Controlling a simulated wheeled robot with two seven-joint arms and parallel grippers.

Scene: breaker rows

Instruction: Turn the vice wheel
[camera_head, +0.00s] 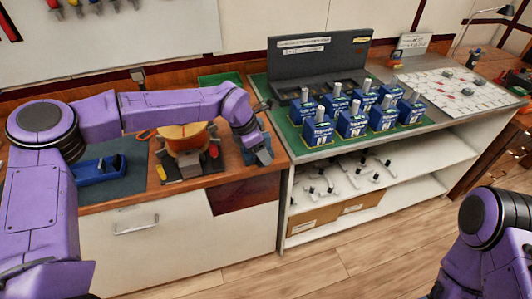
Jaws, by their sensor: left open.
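My left gripper (262,155) is open, pointing down just right of the device, near the bench's right end. It appears empty and apart from the device. My right arm shows at the lower right, but its gripper is not clearly in view.
A blue tool (100,170) lies on a dark mat left of the device. To the right, several blue breaker-like blocks (352,122) stand in rows on a green mat before a dark open case (320,65). White shelves (400,200) below hold small parts.

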